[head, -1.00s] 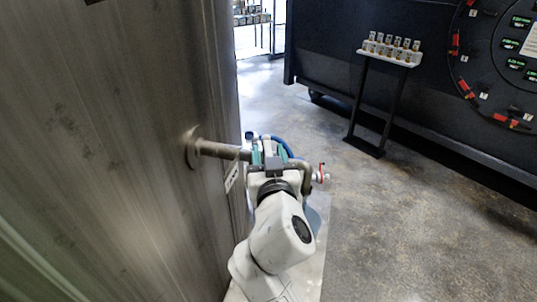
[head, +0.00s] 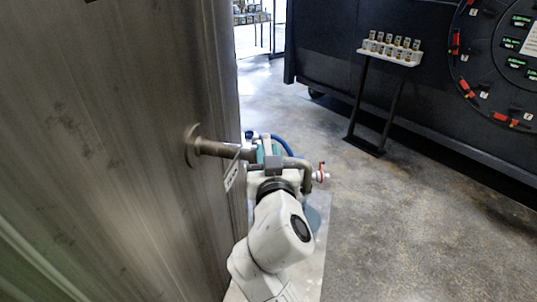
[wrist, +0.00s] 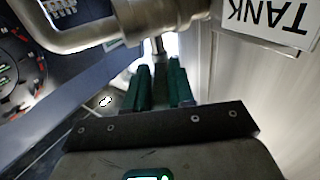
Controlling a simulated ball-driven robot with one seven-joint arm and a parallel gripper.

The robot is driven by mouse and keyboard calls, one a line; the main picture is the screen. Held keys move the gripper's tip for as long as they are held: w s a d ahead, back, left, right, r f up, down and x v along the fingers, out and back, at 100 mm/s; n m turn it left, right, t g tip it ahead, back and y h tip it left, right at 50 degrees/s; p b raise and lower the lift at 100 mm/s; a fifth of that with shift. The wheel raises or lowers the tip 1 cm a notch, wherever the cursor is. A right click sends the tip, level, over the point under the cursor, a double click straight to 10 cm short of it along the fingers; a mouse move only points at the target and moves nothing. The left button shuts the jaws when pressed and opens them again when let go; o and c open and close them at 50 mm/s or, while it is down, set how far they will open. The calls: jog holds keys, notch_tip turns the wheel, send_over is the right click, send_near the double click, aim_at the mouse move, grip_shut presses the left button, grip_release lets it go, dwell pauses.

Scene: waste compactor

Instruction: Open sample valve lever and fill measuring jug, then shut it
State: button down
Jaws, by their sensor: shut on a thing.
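A metal sample pipe (head: 218,149) comes out of the tank wall, runs right and bends down. It also crosses the top of the wrist view (wrist: 165,18). My gripper (wrist: 160,82) is just under this pipe, its green fingers shut on a narrow grey piece that looks like the valve lever (wrist: 160,75). In the head view my arm and the pipe hide most of the grip. A translucent blue, rounded thing (head: 313,218) shows partly behind my arm, low under the pipe outlet; it may be the measuring jug. Its fill cannot be seen.
The tank wall (head: 110,150) stands close on the left. A white tag (head: 231,176) hangs at the pipe; a TANK label (wrist: 268,20) shows in the wrist view. A small red-handled tap (head: 321,173) is right of the pipe bend. A bottle stand (head: 390,50) is farther off; floor between is clear.

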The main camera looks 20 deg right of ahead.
jog(key=shift+w+a+f+m+h+b, duration=0.1)
jog(key=shift+a+f+m+h+b, duration=0.25)
jog(key=shift+b, duration=0.75)
jog(key=m+g+h+b, duration=0.1)
jog(key=b, duration=0.1)
jog(key=m+g+h+b, duration=0.1)
jog(key=h+b, duration=0.1)
jog(key=b, duration=0.1)
jog(key=a+m+g+h+b, duration=0.1)
jog(key=h+b, duration=0.1)
jog(key=shift+w+a+r+m, duration=0.1)
jog(key=shift+w+r+m, duration=0.2)
jog(key=shift+w+m, duration=0.1)
jog(key=c, duration=1)
grip_release()
jog(key=shift+c, duration=0.2)
jog(key=b+v, duration=0.1)
jog(key=v, duration=1)
